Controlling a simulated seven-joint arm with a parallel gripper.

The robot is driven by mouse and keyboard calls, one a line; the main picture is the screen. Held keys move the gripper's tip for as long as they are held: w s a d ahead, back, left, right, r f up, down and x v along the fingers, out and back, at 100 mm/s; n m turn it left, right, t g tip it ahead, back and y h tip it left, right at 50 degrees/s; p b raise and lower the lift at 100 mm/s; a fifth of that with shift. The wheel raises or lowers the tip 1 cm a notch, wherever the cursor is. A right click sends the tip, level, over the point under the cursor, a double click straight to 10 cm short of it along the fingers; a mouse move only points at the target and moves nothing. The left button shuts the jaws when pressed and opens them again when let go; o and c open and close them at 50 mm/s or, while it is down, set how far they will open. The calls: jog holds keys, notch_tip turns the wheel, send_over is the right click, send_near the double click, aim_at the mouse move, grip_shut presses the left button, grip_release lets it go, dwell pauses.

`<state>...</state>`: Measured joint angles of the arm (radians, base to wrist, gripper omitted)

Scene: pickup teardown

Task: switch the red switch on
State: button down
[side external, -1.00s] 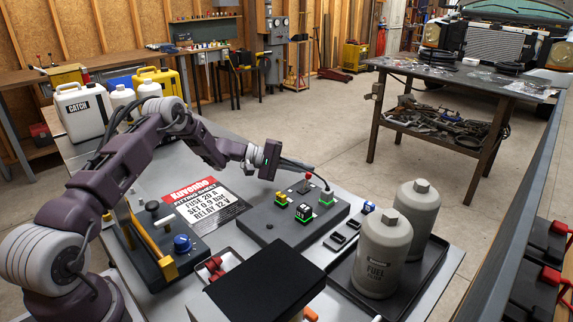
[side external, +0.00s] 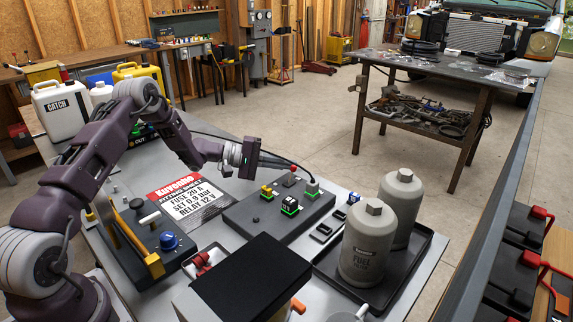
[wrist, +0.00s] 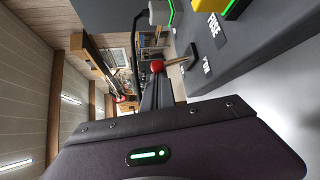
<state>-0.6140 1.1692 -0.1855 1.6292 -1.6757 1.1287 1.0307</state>
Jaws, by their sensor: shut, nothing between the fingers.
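The red switch is a short lever with a round red knob (side external: 294,168), standing on the grey panel box (side external: 262,213) near its back edge. The knob also shows in the wrist view (wrist: 157,66), with its stem running right to the panel face. My gripper (side external: 287,164) is shut and empty, its dark fingers lying nearly level above the panel. The fingertips are right at the knob in the side view. In the wrist view the fingers (wrist: 158,92) end just below the knob. I cannot tell whether they touch it.
Two grey fuel filters (side external: 367,245) stand in a tray at the right.

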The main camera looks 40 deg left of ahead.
jog(key=shift+s+m+t, duration=0.2)
jog(key=shift+m+t, duration=0.1)
jog(key=shift+s+r+m+t+h, duration=0.15)
jog(key=shift+s+m+t+h, duration=0.15)
jog(key=shift+m+t+h, duration=0.15)
jog(key=shift+s, duration=0.8)
jog(key=v, duration=0.7)
